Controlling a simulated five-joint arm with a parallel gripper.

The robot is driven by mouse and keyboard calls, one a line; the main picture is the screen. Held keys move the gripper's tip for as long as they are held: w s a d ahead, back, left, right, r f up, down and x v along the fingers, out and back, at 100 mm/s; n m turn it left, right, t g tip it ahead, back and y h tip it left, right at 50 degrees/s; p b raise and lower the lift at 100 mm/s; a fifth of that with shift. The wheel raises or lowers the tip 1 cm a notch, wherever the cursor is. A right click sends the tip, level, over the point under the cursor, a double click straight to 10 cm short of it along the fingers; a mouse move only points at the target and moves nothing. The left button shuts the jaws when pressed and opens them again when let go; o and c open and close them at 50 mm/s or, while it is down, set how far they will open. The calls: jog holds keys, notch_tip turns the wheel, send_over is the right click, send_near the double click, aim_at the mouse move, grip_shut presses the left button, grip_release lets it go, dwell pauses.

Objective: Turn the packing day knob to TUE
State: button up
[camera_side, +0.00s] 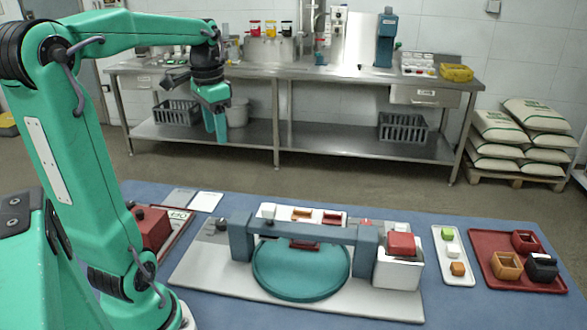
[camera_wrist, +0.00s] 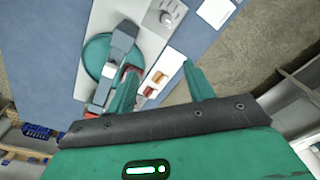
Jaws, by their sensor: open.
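A small dark knob (camera_side: 221,225) sits on a grey panel at the left end of the pale base board, left of the teal arch. It also shows near the top of the wrist view as a round knob (camera_wrist: 166,17) on a pale plate. Its day markings are too small to read, so I cannot tell its setting. My gripper (camera_side: 217,137) hangs high above and behind the board, pointing down, far from the knob. In the wrist view my gripper (camera_wrist: 158,78) is open and empty, its two teal fingers apart.
The teal arch (camera_side: 305,229) spans a round teal turntable (camera_side: 300,285). A white box with a red block (camera_side: 401,244) stands to its right. A white tray (camera_side: 453,270) and a red tray (camera_side: 490,283) hold small blocks and boxes. A steel bench (camera_side: 290,75) stands behind.

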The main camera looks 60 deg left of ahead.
jog(key=a, duration=0.3)
send_over(221, 222)
notch_tip(221, 222, down, 20)
jog(key=shift+f, duration=0.1)
jog(key=shift+f, duration=3.9)
jog(key=shift+c, duration=0.4)
jog(key=c, duration=0.9)
